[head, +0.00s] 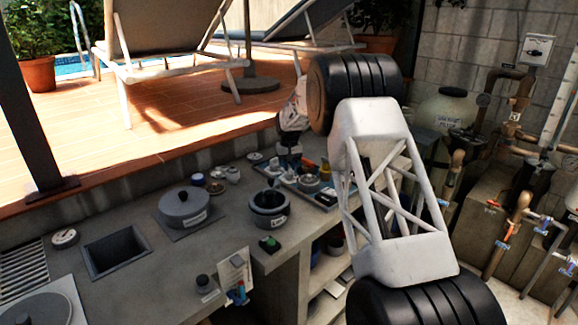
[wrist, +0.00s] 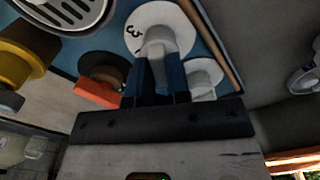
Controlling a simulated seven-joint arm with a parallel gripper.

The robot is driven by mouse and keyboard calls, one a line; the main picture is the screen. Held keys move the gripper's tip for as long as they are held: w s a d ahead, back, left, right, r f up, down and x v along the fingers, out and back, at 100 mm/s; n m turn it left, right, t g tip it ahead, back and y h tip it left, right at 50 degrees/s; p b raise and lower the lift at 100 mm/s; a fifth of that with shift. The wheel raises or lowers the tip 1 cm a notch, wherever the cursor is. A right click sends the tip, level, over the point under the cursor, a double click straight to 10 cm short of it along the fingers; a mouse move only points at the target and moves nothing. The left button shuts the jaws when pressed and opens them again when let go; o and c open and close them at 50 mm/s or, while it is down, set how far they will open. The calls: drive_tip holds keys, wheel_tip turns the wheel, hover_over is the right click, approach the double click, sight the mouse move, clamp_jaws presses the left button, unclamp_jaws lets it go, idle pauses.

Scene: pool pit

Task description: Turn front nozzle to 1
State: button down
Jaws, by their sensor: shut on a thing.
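In the wrist view a pale grey nozzle (wrist: 157,42) stands on a round white dial (wrist: 178,20). A dark "3" shows at the dial's left edge; other marks there are hard to read, and a 1 cannot be made out. My gripper (wrist: 158,75) has its two blue fingers shut on the nozzle, one on each side. The fingers and nozzle hide the near part of the dial. In the head view my gripper (head: 289,163) reaches down over the far left end of a blue tray (head: 325,200); the nozzle is too small to tell there.
Close around my fingers are an orange piece (wrist: 97,93), a white fitting (wrist: 203,78), a yellow part (wrist: 25,48) and a slotted grey drain (wrist: 65,12). On the counter stand a grey pot (head: 268,207) and a lidded round unit (head: 185,205). A square opening (head: 115,250) lies left.

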idle(0.3)
drive_tip(key=c, duration=1.1)
unclamp_jaws()
drive_tip(key=shift+r, duration=0.15)
drive_tip(key=shift+r, duration=3.8)
